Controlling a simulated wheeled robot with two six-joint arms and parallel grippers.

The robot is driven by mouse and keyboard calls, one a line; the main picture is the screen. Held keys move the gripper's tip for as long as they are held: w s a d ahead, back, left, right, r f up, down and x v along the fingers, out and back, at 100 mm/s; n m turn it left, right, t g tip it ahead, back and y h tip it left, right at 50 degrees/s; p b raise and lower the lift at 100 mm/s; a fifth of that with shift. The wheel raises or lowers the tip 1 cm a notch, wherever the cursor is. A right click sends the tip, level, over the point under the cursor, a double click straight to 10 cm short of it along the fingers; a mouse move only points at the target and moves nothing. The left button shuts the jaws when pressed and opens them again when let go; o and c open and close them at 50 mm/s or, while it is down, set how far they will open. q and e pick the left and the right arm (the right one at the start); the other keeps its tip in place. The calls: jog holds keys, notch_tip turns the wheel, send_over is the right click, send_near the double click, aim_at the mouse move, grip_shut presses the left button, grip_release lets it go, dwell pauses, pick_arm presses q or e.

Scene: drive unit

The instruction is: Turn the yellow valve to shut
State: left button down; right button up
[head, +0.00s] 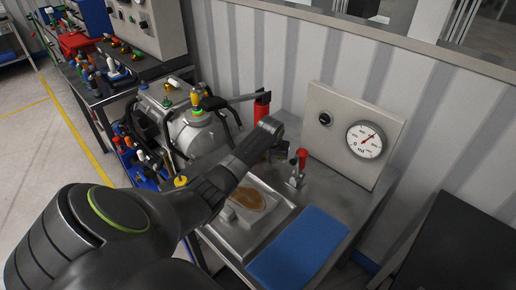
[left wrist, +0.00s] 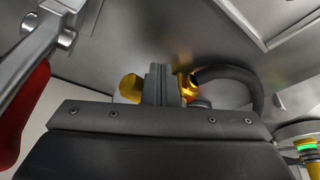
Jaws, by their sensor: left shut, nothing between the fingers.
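My left gripper (left wrist: 160,85) is shut and empty in the left wrist view, its two fingers pressed together. Behind the fingertips are yellow parts, one rounded piece (left wrist: 130,88) on the left and a golden piece (left wrist: 187,84) on the right. They may be the yellow valve; the fingers cover the middle, and I cannot tell whether they touch it. In the head view my left arm reaches across the bench, and its fingertips are not clearly visible. A yellow knob (head: 180,181) shows beside the arm, and a yellow cap (head: 197,97) tops the drive unit (head: 190,130). My right gripper is not in view.
A red cylinder (head: 262,107) with a lever stands behind the arm. A red-handled clamp (head: 302,158), a gauge panel (head: 330,150) and a blue pad (head: 298,246) are to the right. A black hose (left wrist: 235,75) curves close to the fingers.

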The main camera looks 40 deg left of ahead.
pick_arm(q)
jog(key=shift+w+d, duration=0.3)
jog(key=shift+w, duration=0.1)
jog(key=shift+w, duration=0.3)
jog(key=shift+s+r, duration=0.1)
jog(key=shift+s, duration=0.1)
jog(key=shift+s+a+p, duration=0.15)
jog(key=shift+s+p, duration=0.45)
jog(key=shift+p, duration=0.4)
jog(key=a+p+v, duration=0.1)
jog(key=p+v, duration=0.5)
jog(key=v, duration=0.1)
jog(key=shift+w+d+r+p, duration=0.35)
jog(key=shift+r+p, duration=0.05)
jog(key=shift+r, duration=0.1)
